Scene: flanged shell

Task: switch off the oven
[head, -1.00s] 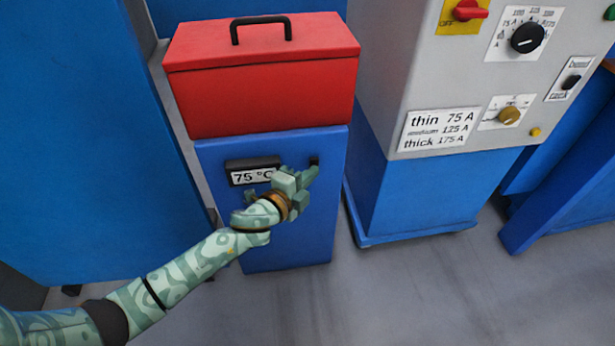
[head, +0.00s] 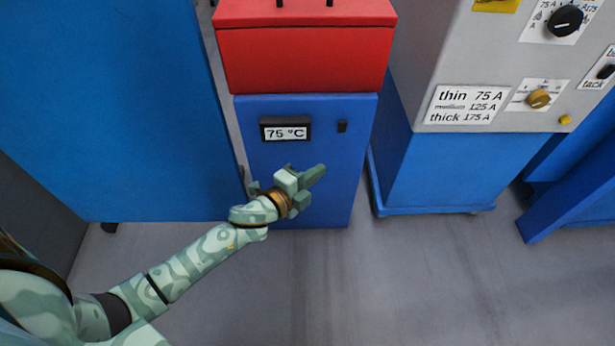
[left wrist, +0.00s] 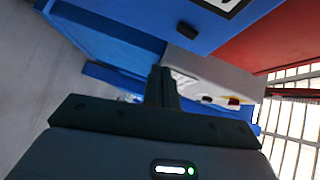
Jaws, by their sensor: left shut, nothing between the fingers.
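The oven is a blue cabinet (head: 300,170) with a red top box (head: 305,55), in the middle of the head view. Its front has a display (head: 285,131) reading 75 °C and a small black switch (head: 342,127) to the right of it. The switch also shows as a dark block in the left wrist view (left wrist: 188,31). My left gripper (head: 318,174) is shut and empty, below the switch in the picture and apart from it. In the left wrist view its closed fingers (left wrist: 162,88) show in the middle. My right gripper is not in view.
A grey and blue welding machine (head: 460,130) with dials and an amperage label stands to the right. A large blue cabinet (head: 110,110) stands to the left. The grey floor (head: 400,280) in front is clear.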

